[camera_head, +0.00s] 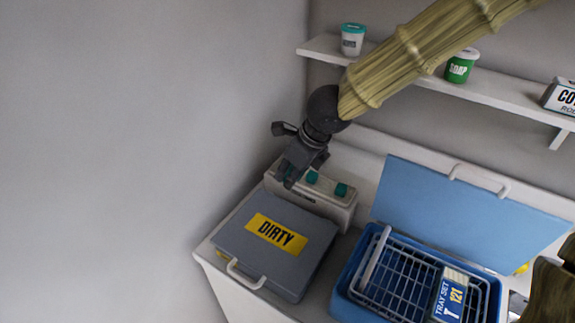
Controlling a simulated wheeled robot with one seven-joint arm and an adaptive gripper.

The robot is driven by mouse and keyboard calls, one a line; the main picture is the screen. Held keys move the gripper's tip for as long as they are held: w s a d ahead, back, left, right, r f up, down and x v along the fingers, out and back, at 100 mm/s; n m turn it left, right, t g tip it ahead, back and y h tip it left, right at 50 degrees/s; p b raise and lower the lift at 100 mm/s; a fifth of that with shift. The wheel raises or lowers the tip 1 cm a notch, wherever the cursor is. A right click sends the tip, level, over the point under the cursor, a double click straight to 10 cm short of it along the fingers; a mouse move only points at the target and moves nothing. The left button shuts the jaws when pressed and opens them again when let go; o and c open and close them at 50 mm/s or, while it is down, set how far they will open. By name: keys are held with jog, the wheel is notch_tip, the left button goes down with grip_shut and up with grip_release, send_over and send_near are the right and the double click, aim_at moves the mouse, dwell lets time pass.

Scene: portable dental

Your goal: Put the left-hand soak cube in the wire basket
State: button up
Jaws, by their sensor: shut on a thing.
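My gripper (291,176) is at the left end of a white unit with two teal parts, above the back of the grey lid marked DIRTY. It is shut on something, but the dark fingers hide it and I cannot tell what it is. The left teal part (312,177) is just right of the fingers; the right one (341,189) stands clear. I cannot make out any soak cube for certain. The wire basket (405,268) sits in the open blue tub at the lower right. A box marked TRAY SET 121 (450,296) is in its right part.
The grey DIRTY lid (240,240) is closed, with a white handle at its front. The blue lid (450,208) stands raised behind the basket. A wall shelf (490,91) holds a white tub, a green SOAP tub and a box. Bare wall is at left.

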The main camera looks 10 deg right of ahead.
jog(key=s+b, duration=0.1)
jog(key=s, duration=0.5)
jog(key=shift+s+a+r, duration=0.2)
jog(key=shift+a+r, duration=0.15)
